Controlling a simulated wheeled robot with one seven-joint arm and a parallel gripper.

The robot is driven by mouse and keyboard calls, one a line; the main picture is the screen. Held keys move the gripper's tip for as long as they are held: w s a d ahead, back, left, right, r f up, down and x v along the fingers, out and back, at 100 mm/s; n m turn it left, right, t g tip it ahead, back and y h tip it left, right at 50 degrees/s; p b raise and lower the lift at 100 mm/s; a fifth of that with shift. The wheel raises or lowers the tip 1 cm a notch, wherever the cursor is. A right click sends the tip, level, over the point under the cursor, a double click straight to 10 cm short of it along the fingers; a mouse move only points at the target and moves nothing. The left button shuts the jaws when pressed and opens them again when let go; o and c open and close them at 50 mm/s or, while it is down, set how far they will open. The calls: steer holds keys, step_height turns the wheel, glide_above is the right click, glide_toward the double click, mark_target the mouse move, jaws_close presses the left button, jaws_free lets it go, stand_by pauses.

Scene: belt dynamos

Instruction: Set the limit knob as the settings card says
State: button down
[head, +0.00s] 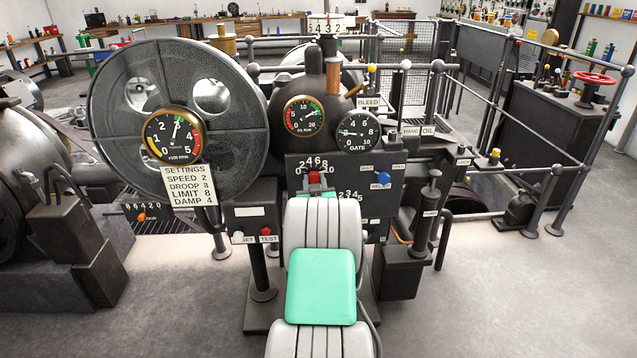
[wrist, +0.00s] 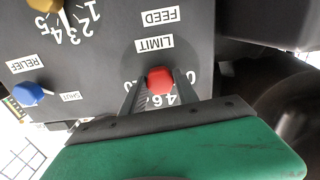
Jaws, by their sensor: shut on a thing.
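The settings card (head: 187,186) hangs below the left gauge and reads SPEED 2, DROOP 8, LIMIT 8, DAMP 4. The limit knob (head: 315,178) is red and sits on the dark panel, with the numbers 2, 4, 6 and part of another above it. In the wrist view, which is upside down, the limit knob (wrist: 160,79) is next to the LIMIT label (wrist: 154,43). My gripper (wrist: 160,92) is shut on it, one dark finger on each side. The fingers cover part of the number scale, and I cannot tell where the knob points.
A blue RELIEF knob (wrist: 28,94) and a yellow knob (wrist: 45,4) with its own scale share the panel. Gauges (head: 304,116) and a large dark wheel (head: 180,90) stand above and left. Railings and a tank with a red handwheel (head: 594,78) are at right.

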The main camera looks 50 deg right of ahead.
steer(key=n+b, duration=0.3)
steer(key=b, duration=0.2)
steer(key=shift+f, duration=0.2)
steer(key=shift+r+n+b, duration=0.2)
steer(key=shift+n+b, duration=0.9)
steer(key=shift+b, duration=0.1)
steer(key=shift+r, duration=0.1)
steer(key=c, duration=1.3)
jaws_free()
steer(key=o, duration=0.4)
steer(key=shift+s+d, duration=0.15)
steer(key=shift+c, duration=0.2)
steer(key=v, duration=0.8)
